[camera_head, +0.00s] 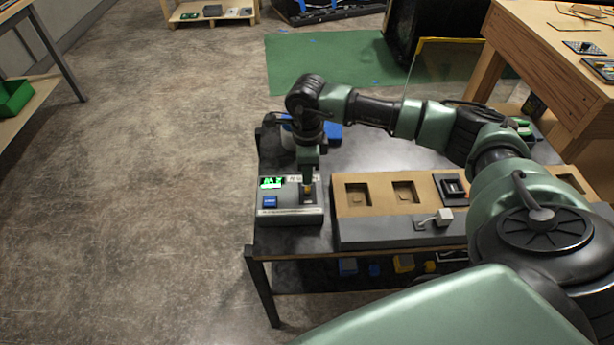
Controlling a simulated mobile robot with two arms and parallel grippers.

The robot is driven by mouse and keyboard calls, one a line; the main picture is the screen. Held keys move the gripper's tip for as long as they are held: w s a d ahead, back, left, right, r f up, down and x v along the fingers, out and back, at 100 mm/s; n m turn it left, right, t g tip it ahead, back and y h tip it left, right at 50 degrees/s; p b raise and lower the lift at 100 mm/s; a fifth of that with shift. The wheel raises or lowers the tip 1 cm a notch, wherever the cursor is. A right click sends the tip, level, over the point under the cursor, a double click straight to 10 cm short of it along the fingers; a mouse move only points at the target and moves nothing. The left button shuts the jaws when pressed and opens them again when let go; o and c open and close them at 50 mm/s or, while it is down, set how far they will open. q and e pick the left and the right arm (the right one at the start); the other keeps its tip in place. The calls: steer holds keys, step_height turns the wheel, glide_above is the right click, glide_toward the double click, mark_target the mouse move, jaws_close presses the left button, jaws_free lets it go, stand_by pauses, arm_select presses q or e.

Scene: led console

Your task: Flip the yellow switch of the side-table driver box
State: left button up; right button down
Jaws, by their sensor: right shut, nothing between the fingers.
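The grey driver box (289,213) sits at the front left of the dark side table (320,241). It has a lit green display (271,183) and a blue button (270,202) on its left half. The yellow switch (307,188) shows as a small yellowish spot on its right half, partly covered by my gripper. My right gripper (308,180) points straight down over the switch, shut and empty, with its tips at or just above it. I cannot tell whether they touch. My left gripper is not in view.
A wooden-topped console (378,215) with square recesses and a grey lever (443,216) stands right of the box. A blue object (334,133) lies behind my wrist. A wooden workbench (510,40) stands at the right. The floor left of the table is clear.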

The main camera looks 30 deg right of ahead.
step_height(320, 180, up, 7)
steer(key=p, duration=0.3)
steer(key=shift+w+d+p, duration=0.2)
steer(key=shift+w+p, duration=0.1)
steer(key=shift+w, duration=0.05)
steer(key=shift+a, duration=0.1)
stand_by(0.5)
